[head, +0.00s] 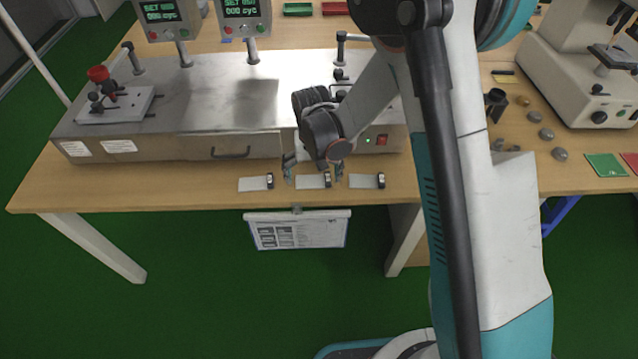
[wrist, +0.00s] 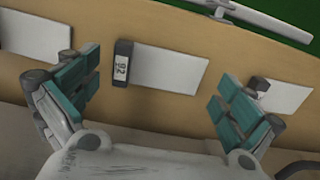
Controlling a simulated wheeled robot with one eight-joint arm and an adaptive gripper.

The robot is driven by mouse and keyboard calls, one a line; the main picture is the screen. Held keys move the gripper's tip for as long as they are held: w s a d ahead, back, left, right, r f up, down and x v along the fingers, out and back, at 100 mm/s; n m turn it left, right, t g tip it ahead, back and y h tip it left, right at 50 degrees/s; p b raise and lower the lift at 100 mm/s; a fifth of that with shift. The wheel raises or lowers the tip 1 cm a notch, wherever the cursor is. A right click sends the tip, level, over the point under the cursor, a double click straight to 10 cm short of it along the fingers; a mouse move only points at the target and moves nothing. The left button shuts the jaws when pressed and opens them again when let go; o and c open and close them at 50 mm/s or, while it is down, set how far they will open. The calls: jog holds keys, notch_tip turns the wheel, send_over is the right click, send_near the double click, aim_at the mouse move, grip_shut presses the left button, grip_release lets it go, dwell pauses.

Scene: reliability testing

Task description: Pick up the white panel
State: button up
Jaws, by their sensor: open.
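Three similar white panels lie flat in a row along the table's front edge: a left one (head: 252,185), a middle one (head: 310,182) and a right one (head: 365,183). Each has a small dark block at its right end in the head view. My gripper (head: 314,172) is open and empty, pointing down with one finger on either side of the middle panel. In the wrist view, the middle panel (wrist: 170,70) and its labelled dark block (wrist: 122,65) lie between the open fingers of my gripper (wrist: 156,82). The other panels show partly, at left (wrist: 35,32) and right (wrist: 285,97).
A metal test bench (head: 230,90) with a handled drawer stands just behind the panels. A paper sheet (head: 298,232) hangs from the wooden table's (head: 150,192) front edge. A microscope (head: 580,85) and small round pieces (head: 546,134) are at the right.

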grip_shut()
dwell(0.4)
jog(key=shift+r, duration=0.1)
notch_tip(320, 180, up, 20)
jog(key=p, duration=0.7)
jog(key=b, duration=1)
send_over(314, 181)
jog(key=shift+a+f, duration=0.1)
jog(key=shift+f, duration=8.45)
